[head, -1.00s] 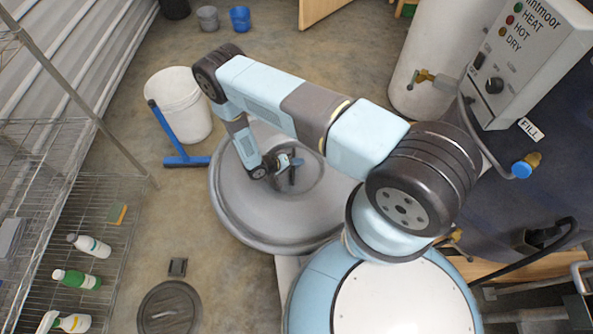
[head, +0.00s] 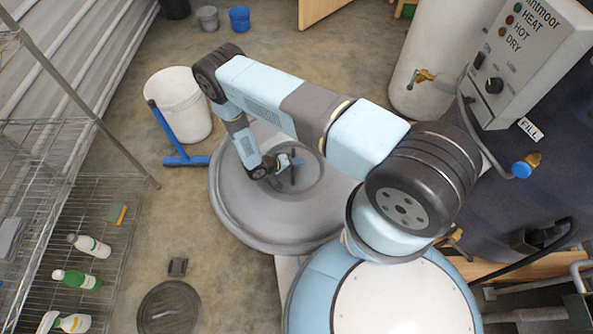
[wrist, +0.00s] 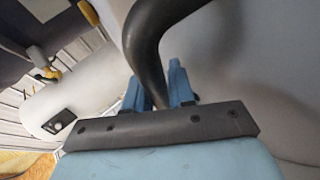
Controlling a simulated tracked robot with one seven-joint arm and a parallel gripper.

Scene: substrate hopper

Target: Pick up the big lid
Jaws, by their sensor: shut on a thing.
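The big lid (head: 240,213) is a wide round grey disc with a raised ring in its middle. In the head view it lies left of and below my arm, and part of it is hidden by the arm. My gripper (head: 292,166) is over the middle of the lid. In the wrist view my gripper (wrist: 162,92) has its blue fingers shut on the lid's dark curved handle (wrist: 147,50). Whether the lid is resting on something or raised cannot be told.
A white bucket (head: 187,112) and a blue squeegee (head: 180,150) stand left of the lid. A wire shelf (head: 60,220) with bottles is at the left. A small dark lid (head: 168,308) lies on the floor. A control box (head: 520,60) is at the right.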

